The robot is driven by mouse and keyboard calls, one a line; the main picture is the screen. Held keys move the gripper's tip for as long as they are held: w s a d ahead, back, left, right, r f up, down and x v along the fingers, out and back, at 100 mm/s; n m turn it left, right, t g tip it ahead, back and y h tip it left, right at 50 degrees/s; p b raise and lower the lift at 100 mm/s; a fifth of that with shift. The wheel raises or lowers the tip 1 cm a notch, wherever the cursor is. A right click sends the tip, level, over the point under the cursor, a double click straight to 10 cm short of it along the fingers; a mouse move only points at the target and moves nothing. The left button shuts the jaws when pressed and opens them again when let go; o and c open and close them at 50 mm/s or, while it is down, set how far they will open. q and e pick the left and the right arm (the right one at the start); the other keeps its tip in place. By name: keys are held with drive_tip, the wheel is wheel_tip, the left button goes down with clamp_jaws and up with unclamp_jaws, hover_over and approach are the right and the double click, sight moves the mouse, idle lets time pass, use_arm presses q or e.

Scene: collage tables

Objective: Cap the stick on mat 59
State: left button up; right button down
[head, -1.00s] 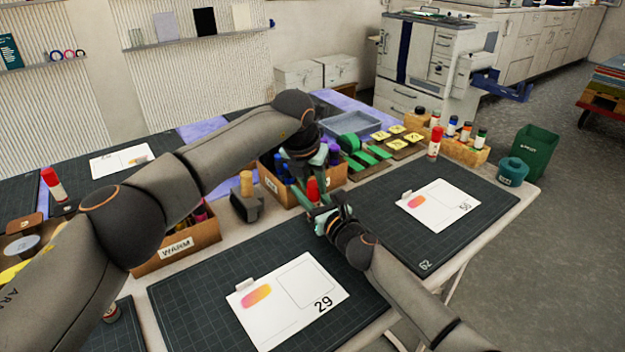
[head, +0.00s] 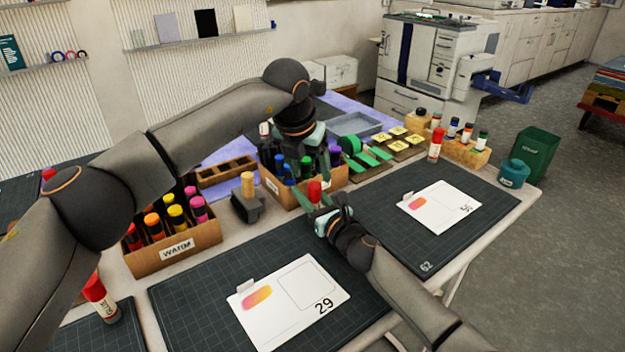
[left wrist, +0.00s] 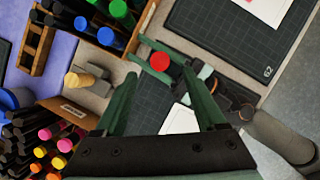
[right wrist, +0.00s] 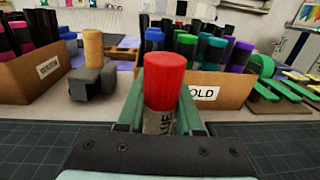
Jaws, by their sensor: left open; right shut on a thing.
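My right gripper (head: 318,203) is shut on an upright glue stick; its white label (right wrist: 158,122) shows between the fingers in the right wrist view. A red cap (right wrist: 164,80) sits on top of the stick and looks straight. The cap also shows in the head view (head: 314,190) and the left wrist view (left wrist: 160,62). My left gripper (left wrist: 163,84) is open and empty, above and back from the cap. The stick is held by the far edge of the front mat (head: 190,310), whose card (head: 290,300) reads 29. I cannot read 59 clearly anywhere.
Boxes of markers, warm (head: 178,245) and cold (head: 300,192), stand behind the mats. A wooden-handled block (head: 247,205) sits between them. Capped glue sticks stand at front left (head: 100,297) and back right (head: 435,145). The right mat (head: 460,235) holds another card (head: 440,207).

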use_arm(q)
drive_tip(key=v, duration=0.6)
drive_tip(key=shift+s+r, duration=0.1)
use_arm(e)
drive_tip(key=c, duration=0.5)
unclamp_jaws()
drive_tip(key=shift+s+d+p, duration=0.2)
drive_tip(key=shift+s+p, duration=0.05)
drive_tip(key=shift+p, duration=0.1)
drive_tip(key=p+v, duration=0.4)
drive_tip(key=v, duration=0.7)
drive_tip(key=shift+a, duration=0.1)
drive_tip(key=shift+s+d, duration=0.25)
drive_tip(key=shift+s, duration=0.2)
use_arm(q)
wheel_tip(320, 180, up, 5)
drive_tip(key=shift+r, duration=0.1)
